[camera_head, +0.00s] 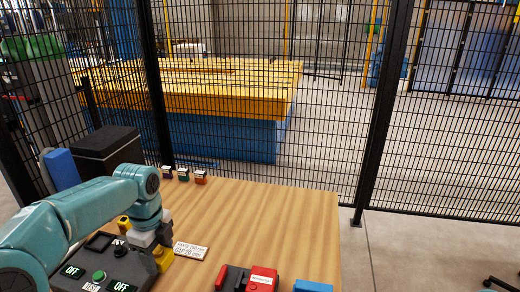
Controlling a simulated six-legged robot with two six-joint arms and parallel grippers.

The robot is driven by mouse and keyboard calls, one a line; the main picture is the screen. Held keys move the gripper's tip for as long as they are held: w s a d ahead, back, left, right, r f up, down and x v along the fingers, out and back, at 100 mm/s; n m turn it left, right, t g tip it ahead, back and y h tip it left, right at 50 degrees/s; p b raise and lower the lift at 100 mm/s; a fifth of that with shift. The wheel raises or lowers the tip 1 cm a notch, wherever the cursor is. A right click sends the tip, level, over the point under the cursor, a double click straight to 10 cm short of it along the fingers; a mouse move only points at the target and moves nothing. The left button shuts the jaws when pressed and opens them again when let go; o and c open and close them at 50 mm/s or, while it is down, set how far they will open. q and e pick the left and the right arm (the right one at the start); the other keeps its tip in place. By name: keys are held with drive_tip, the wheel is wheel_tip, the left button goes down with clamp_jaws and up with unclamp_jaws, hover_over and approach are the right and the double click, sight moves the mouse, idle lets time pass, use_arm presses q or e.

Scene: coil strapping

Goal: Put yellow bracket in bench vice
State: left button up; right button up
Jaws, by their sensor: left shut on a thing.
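My left gripper (157,248) is at the end of the teal arm that comes in from the left. It is shut on the yellow bracket (163,260), which shows just below it beside the dark control panel. The fingers and part of the bracket are hard to make out. A red and dark device (262,277) at the table's front edge may be the bench vice; the frame cuts it off at the bottom. It stands to the right of the gripper and apart from it. My right gripper is not in view.
The control panel (122,268) has buttons and displays reading OFF. A small label plate (190,250) lies by the gripper. Several small blocks (184,174) line the table's back edge. A blue object (312,286) is at front right. The wooden table (270,220) is clear in the middle; a mesh fence stands behind.

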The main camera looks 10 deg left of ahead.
use_arm(q)
drive_tip(key=d+f+n, duration=0.5)
drive_tip(key=d+n, duration=0.6)
drive_tip(key=n, duration=0.8)
drive_tip(key=shift+n, duration=0.3)
drive_tip(key=s+f, duration=0.1)
drive_tip(key=f, duration=0.1)
drive_tip(key=s+f, duration=0.2)
drive_tip(key=shift+s+a+f, duration=0.1)
drive_tip(key=shift+s+f, duration=0.1)
drive_tip(key=shift+f, duration=0.15)
